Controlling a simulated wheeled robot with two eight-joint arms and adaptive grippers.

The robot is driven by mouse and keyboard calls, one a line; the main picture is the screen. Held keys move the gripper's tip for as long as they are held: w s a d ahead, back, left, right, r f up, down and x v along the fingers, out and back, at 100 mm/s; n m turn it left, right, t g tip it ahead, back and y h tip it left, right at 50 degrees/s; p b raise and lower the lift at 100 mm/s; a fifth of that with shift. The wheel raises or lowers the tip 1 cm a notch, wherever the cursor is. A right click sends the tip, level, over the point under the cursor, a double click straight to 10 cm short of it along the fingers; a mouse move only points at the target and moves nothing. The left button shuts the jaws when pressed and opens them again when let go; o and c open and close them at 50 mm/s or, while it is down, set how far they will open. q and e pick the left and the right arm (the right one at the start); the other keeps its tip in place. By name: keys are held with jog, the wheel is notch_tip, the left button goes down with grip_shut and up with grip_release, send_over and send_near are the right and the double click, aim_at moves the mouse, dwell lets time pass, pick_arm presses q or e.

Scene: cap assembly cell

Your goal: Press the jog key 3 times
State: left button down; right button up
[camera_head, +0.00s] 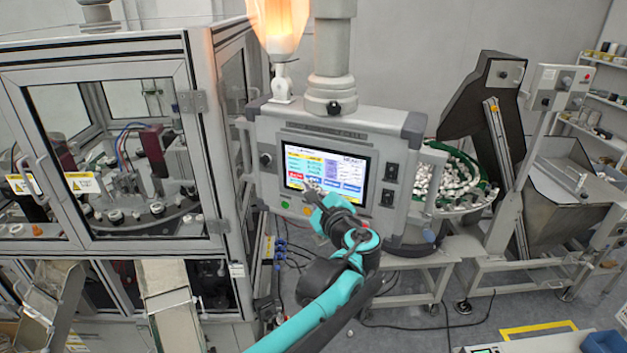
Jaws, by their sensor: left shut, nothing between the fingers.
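The control panel (262,133) is a grey box with a lit touchscreen (325,163) in its middle. The screen shows rows of coloured keys and a heading at the top. My left arm reaches up from the bottom, and my left gripper (311,187) is shut and empty in front of the lower left of the screen. It covers part of the lower key row there, so which key is the jog key cannot be read. Whether the fingertips touch the screen cannot be told. My right gripper is not in view.
A glazed machine enclosure (95,62) stands to the left of the panel. A green-edged bowl feeder (480,187) with many white caps and a dark hopper conveyor (485,100) stand to the right. An orange lit lamp (280,28) sits above the panel. Cables lie on the floor.

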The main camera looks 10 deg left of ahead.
pick_arm(q)
jog(key=shift+w, duration=0.15)
jog(key=shift+w+d, duration=0.1)
jog(key=shift+w, duration=0.15)
jog(key=shift+w, duration=0.25)
dwell(0.7)
jog(key=shift+s, duration=0.75)
jog(key=shift+s+a+p, duration=0.1)
jog(key=shift+s+a, duration=0.1)
jog(key=shift+s, duration=0.6)
jog(key=shift+s+a+p, duration=0.15)
jog(key=shift+s+a, duration=0.05)
jog(key=shift+s, duration=0.6)
jog(key=shift+s+a+p, duration=0.1)
jog(key=shift+s+a, duration=0.1)
jog(key=shift+s, duration=0.6)
dwell(2.2)
